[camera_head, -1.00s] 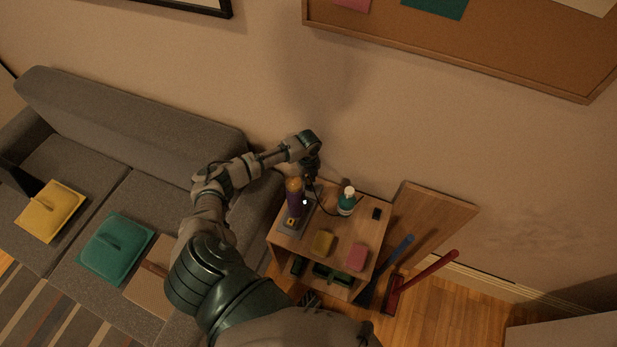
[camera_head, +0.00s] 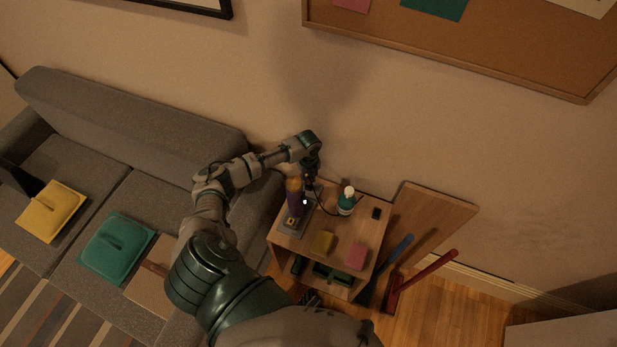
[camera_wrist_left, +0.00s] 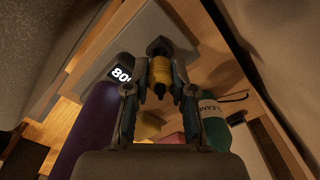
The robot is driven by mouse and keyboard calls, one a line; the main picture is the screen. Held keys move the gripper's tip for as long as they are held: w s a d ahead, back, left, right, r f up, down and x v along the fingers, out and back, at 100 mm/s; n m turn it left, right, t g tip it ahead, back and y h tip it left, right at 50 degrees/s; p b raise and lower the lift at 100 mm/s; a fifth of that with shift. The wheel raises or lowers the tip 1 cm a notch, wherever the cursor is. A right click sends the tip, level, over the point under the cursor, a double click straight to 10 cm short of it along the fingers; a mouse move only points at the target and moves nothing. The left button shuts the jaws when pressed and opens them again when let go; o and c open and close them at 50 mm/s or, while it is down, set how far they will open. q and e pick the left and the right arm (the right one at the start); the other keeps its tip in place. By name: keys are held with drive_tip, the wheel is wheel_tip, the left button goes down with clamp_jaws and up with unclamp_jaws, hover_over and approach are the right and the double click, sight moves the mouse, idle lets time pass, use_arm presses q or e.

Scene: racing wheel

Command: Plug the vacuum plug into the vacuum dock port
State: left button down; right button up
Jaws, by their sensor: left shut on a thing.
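My left gripper (camera_wrist_left: 160,76) is shut on the yellow ribbed vacuum plug (camera_wrist_left: 161,70). The plug lies between the fingertips, its far end against or just in front of a dark port (camera_wrist_left: 160,46) on the grey vacuum dock (camera_wrist_left: 122,48). I cannot tell whether it is inserted. My right gripper is out of view.
The wooden side table (camera_head: 296,246) also carries a green cleaner bottle (camera_head: 346,202), a yellow sponge (camera_head: 323,242), a pink sponge (camera_head: 357,256) and a small black item (camera_head: 376,214). A dark cable runs near the bottle. A grey sofa (camera_head: 130,125) stands to the left.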

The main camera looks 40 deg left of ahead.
use_arm(q)
drive_tip(key=shift+f+b, duration=0.65)
drive_tip(key=shift+f, duration=0.55)
drive_tip(key=c, duration=0.9)
unclamp_jaws()
wheel_tip(320, 180, up, 12)
drive_tip(key=shift+f, duration=0.1)
